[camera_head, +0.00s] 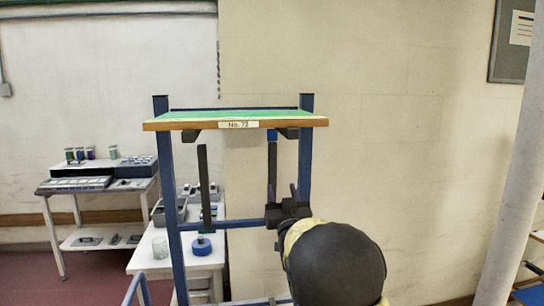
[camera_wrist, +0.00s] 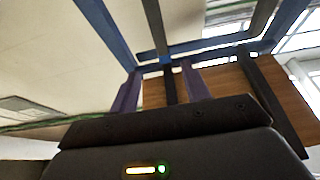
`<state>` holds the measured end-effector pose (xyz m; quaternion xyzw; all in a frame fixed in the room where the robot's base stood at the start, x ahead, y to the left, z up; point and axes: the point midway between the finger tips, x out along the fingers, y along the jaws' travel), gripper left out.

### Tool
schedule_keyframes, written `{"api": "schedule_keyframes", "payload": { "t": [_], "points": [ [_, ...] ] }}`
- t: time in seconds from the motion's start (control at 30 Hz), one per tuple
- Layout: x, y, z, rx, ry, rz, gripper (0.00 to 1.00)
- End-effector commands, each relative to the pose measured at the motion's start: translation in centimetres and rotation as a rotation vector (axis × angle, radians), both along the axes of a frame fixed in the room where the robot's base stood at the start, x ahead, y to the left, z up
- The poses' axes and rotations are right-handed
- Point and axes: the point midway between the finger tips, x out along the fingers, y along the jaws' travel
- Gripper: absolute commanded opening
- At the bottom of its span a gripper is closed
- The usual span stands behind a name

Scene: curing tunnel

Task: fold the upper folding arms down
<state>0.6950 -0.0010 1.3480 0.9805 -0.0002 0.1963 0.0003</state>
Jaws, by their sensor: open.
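A blue metal rack (camera_head: 305,165) carries a green-topped board with a wooden edge (camera_head: 165,125) labelled "No. 72". Two dark folding arms stand roughly vertical below the board: the left one (camera_head: 204,180) and the right one (camera_head: 272,160), which has a blue part at its top. My gripper (camera_head: 281,190) is in front of the rack by the right arm, its two purple fingers apart. In the wrist view my gripper (camera_wrist: 160,72) has a dark bar (camera_wrist: 157,30) showing between its fingers; I cannot tell if they touch it. My arm hides the rack's lower right.
A blue crossbar (camera_head: 235,223) spans the rack below the arms. A white side table (camera_head: 145,258) with a blue round object (camera_head: 201,247) and grey bins is behind left. Another bench (camera_head: 60,190) stands farther left. A pale pillar (camera_head: 512,180) is at right.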

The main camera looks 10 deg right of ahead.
Motion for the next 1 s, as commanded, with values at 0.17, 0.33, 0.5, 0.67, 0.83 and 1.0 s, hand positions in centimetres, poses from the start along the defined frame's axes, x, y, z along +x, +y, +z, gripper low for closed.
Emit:
{"api": "schedule_keyframes", "payload": {
  "t": [0.17, 0.33, 0.5, 0.67, 0.83, 1.0],
  "points": [
    [0.6, 0.0, 0.3, -0.001, 0.002, 0.0, 0.47],
    [2.3, 0.0, 1.1, -0.001, 0.002, 0.0, 0.47],
    [4.7, 0.0, 2.2, -0.001, 0.002, 0.0, 0.47],
    [6.8, 0.0, 3.1, 0.0, 0.002, 0.0, 0.47],
    [9.0, -0.1, 3.9, -0.001, 0.002, 0.0, 0.47],
    [11.0, -0.1, 4.8, -0.001, 0.003, -0.002, 0.47]
  ]
}}
